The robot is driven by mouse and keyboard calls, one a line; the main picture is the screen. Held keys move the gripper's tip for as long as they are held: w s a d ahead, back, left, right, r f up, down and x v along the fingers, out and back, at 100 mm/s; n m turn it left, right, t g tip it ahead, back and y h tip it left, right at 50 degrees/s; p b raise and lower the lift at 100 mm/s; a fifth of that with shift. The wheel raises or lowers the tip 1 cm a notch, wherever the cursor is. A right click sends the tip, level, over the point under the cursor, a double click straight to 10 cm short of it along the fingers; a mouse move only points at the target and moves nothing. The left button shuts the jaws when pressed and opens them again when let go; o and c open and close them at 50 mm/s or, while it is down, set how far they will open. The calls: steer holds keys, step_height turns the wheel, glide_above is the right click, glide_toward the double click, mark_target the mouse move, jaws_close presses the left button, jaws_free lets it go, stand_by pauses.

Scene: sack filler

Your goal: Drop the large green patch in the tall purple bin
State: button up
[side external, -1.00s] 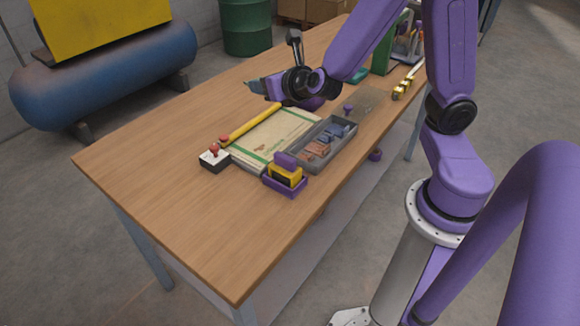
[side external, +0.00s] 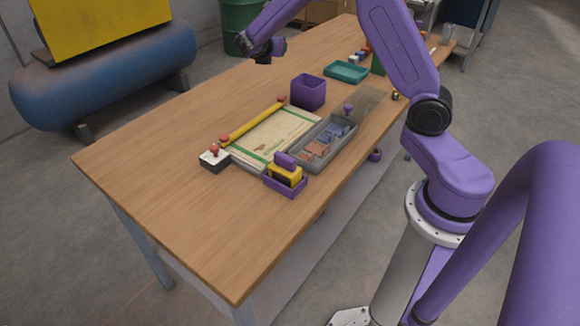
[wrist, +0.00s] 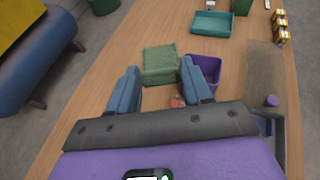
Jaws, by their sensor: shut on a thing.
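The green patch (wrist: 160,64) is a textured green square between my fingertips in the wrist view. My gripper (wrist: 158,72) is shut on it and holds it above the table. The purple bin (side external: 308,92) is an open square box standing on the table behind the sack. In the wrist view the bin (wrist: 205,74) is just right of the patch, partly behind my right finger. In the side view my gripper (side external: 263,57) is up beyond the table's far edge, left of the bin; I cannot make out the patch there.
A teal tray (side external: 346,72) lies behind the bin. In front are a flat sack (side external: 272,138), a yellow bar (side external: 252,122), a grey tray (side external: 318,158) of brown and blue patches, a yellow stamp (side external: 285,175) and a red-knobbed box (side external: 214,159). The table's front left is clear.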

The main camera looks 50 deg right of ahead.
steer(key=s+d+f+m+g, duration=0.1)
steer(key=d+f+m+g, duration=0.2)
steer(key=d+m+g, duration=0.7)
steer(key=d+f+n, duration=0.2)
steer(key=d+f, duration=0.1)
steer(key=f, duration=0.3)
steer(key=shift+s+d+f+t, duration=0.15)
steer(key=shift+s+f+t, duration=0.15)
steer(key=shift+s+f, duration=0.1)
steer(key=o, duration=1.1)
steer(key=v, duration=1.7)
steer(key=shift+a+f, duration=0.1)
steer(key=shift+a, duration=0.2)
